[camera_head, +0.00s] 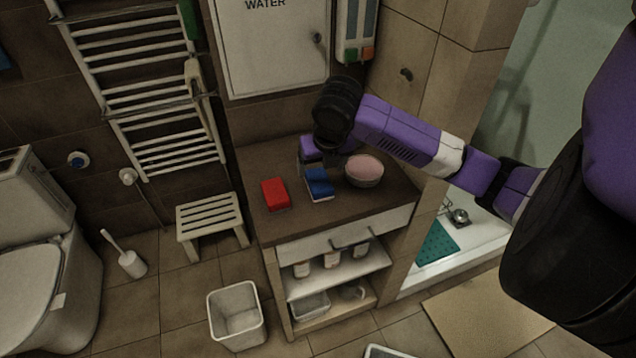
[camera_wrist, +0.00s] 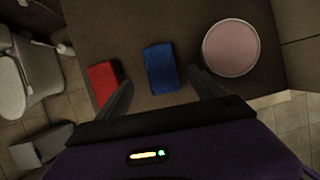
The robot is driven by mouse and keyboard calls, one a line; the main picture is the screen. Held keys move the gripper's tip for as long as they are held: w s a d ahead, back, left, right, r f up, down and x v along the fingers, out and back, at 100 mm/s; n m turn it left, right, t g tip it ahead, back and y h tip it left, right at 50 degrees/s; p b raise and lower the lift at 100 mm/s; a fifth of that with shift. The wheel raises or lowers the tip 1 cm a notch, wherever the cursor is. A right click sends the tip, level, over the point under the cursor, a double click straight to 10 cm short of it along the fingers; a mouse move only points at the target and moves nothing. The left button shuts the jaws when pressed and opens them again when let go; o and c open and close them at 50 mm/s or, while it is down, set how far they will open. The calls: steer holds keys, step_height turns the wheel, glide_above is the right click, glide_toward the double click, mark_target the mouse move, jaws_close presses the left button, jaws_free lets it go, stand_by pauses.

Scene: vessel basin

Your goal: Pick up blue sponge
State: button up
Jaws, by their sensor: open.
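The blue sponge (camera_head: 319,185) lies on the brown countertop, between a red sponge and a pink round bowl. In the wrist view the blue sponge (camera_wrist: 161,69) sits ahead of my gripper (camera_wrist: 163,88), roughly between the two dark fingertips. The fingers are spread apart with nothing held between them. In the head view my gripper (camera_head: 316,160) is above the counter just behind the blue sponge, and its fingers are partly hidden by the wrist. I cannot tell its exact height above the sponge.
The red sponge (camera_head: 275,194) is left of the blue one; the pink bowl (camera_head: 364,171) is close on its right. The countertop (camera_head: 335,212) is bare in front. A wall cabinet (camera_head: 270,50) stands behind. A stool (camera_head: 209,217) and bin (camera_head: 237,314) are on the floor.

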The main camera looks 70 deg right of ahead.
mark_target(319, 179)
steer(key=shift+p+x, duration=0.75)
steer(key=shift+x, duration=3.1)
steer(key=shift+s+f, duration=0.15)
steer(key=shift+c, duration=0.2)
steer(key=c, duration=1.5)
step_height(319, 179, up, 20)
steer(key=b, duration=0.1)
steer(key=o, duration=0.9)
steer(key=c, duration=0.7)
steer(key=shift+o, duration=0.2)
